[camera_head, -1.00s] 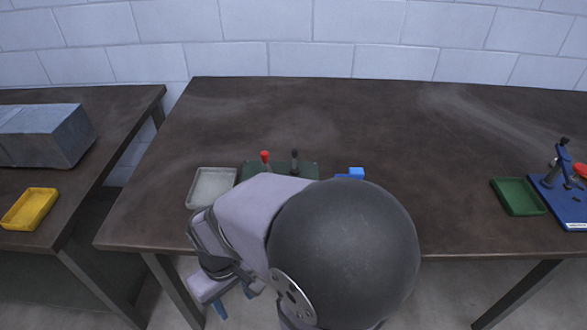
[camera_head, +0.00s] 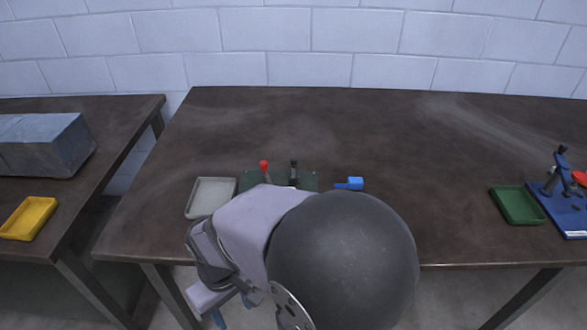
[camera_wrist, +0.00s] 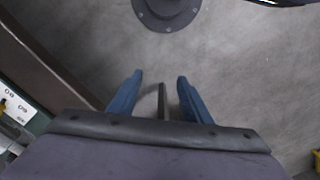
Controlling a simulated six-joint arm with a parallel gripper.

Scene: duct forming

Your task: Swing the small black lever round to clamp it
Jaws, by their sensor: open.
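A dark green fixture (camera_head: 310,181) stands near the table's front edge. It has a black-tipped lever (camera_head: 294,170) on the right and a red-tipped lever (camera_head: 264,168) on the left, both upright. My arm hides the fixture's front part. In the wrist view my gripper (camera_wrist: 160,90) is open, its two blue fingers apart over the grey floor. A thin dark bar shows between them; I cannot tell what it is. The gripper is in front of the table edge, away from the levers.
A grey tray (camera_head: 210,198) lies left of the fixture and a blue object (camera_head: 350,183) right of it. A green tray (camera_head: 518,205) and a blue clamp fixture (camera_head: 565,200) stand far right. A yellow tray (camera_head: 28,217) and grey block (camera_head: 45,144) are on the left table. The table's middle is clear.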

